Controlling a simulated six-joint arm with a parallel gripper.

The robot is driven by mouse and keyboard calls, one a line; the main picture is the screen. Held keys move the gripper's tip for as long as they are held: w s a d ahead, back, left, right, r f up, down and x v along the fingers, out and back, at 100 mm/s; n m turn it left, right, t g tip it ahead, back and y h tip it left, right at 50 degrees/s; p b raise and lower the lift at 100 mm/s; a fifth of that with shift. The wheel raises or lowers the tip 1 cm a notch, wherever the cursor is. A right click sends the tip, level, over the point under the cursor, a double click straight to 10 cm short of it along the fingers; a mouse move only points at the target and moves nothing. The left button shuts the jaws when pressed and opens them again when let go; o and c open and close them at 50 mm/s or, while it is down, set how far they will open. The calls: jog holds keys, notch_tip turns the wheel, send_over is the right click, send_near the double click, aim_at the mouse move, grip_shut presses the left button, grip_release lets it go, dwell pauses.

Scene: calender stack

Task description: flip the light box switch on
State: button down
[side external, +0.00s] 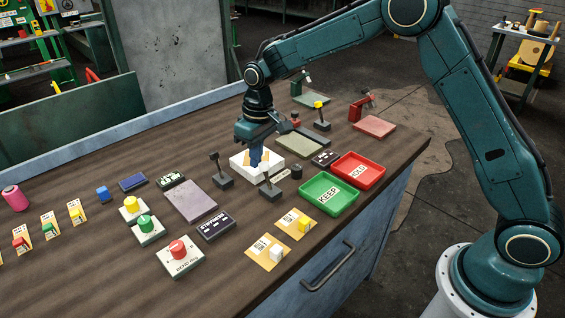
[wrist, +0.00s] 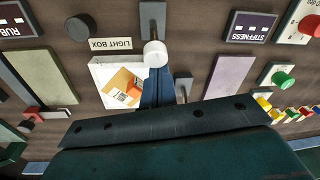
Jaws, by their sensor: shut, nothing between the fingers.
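A second dark lever (side external: 222,180) stands left of the box. The green KEEP tray (side external: 346,207) and a red tray (side external: 376,172) lie to the right. A round black knob (wrist: 80,27), mats, buttons and cards surround the work area.

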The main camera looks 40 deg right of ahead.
aim_at(264, 166)
jog(key=shift+s, duration=0.15)
jog(key=shift+s+r+t, duration=0.25)
jog(key=shift+s+t, duration=0.35)
jog(key=shift+t, duration=0.15)
jog(key=shift+s+r+t, duration=0.2)
jog(key=shift+s+t, duration=0.35)
jog(key=shift+t, duration=0.2)
jog(key=shift+s+r+t, duration=0.1)
jog(key=shift+s+t, duration=0.8)
jog(key=shift+t, duration=0.3)
jog(key=shift+s, duration=1.1)
jog(key=shift+s+f, duration=0.2)
jog(key=shift+f, duration=0.1)
jog(key=shift+w, duration=0.1)
